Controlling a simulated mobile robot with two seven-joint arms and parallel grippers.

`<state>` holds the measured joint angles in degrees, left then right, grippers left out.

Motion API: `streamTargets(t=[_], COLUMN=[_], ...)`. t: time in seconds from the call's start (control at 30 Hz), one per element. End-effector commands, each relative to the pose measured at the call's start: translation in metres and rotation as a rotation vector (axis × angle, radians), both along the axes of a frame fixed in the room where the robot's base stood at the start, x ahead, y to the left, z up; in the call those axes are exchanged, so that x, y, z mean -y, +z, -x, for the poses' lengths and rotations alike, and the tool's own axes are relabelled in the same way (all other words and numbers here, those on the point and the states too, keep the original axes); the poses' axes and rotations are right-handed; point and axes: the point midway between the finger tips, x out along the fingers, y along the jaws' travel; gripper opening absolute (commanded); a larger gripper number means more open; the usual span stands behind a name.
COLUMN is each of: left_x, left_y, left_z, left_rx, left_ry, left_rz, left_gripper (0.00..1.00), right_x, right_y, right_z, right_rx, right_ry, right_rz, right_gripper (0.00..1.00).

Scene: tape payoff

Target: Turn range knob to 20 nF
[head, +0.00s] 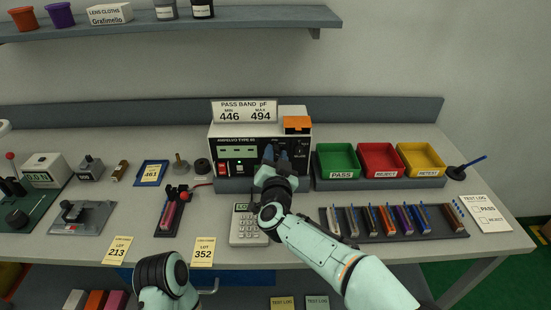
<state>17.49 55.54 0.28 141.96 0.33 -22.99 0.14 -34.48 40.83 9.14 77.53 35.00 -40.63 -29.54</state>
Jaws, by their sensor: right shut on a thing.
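The meter (230,139) is a box with a dark front panel, a green display (238,152) and a red switch (222,168). It stands at the back middle of the bench. My right gripper (276,156) reaches up to the right part of its front panel and is shut on the range knob there. The gripper hides the knob, so its pointer and setting cannot be read. The digits on the display are too small to read. Part of my left arm shows at the bottom left, but its gripper is not in view.
A sign (244,111) reading pass band 446 to 494 pF and an orange box (297,124) sit on the meter. Green (338,175), red (382,174) and yellow (422,172) bins stand to the right. A calculator (243,235) and a component rack (395,237) lie in front.

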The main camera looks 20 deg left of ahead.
Motion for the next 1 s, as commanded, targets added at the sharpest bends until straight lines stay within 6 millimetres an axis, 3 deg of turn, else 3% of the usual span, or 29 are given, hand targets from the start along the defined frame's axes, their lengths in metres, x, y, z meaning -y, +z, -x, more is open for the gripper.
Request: streamTargets(t=[0.57, 0.6, 0.67, 1.0], left_x=[0.0001, 0.0001, 0.0001, 0.0001], left_y=[-0.0012, -0.0012, -0.0013, -0.0017], left_z=[-0.0006, -0.0006, -0.0006, -0.0005], left_rx=[0.003, 0.003, 0.002, 0.002], left_ry=[0.001, 0.001, 0.001, 0.001], left_rz=[0.0, 0.0, 0.0, 0.0], left_gripper=[0.43, 0.43, 0.43, 0.43], right_x=[0.0, 0.0001, 0.0, 0.0004], right_y=[-0.0004, -0.0004, -0.0004, 0.0], right_z=[0.0, 0.0, 0.0, 0.0015], right_rx=[-0.011, -0.011, -0.011, -0.009], right_ry=[0.0, 0.0, 0.0, 0.0], right_rz=[-0.034, -0.034, -0.033, -0.033], right_gripper=[0.02, 0.39, 0.57, 0.57])
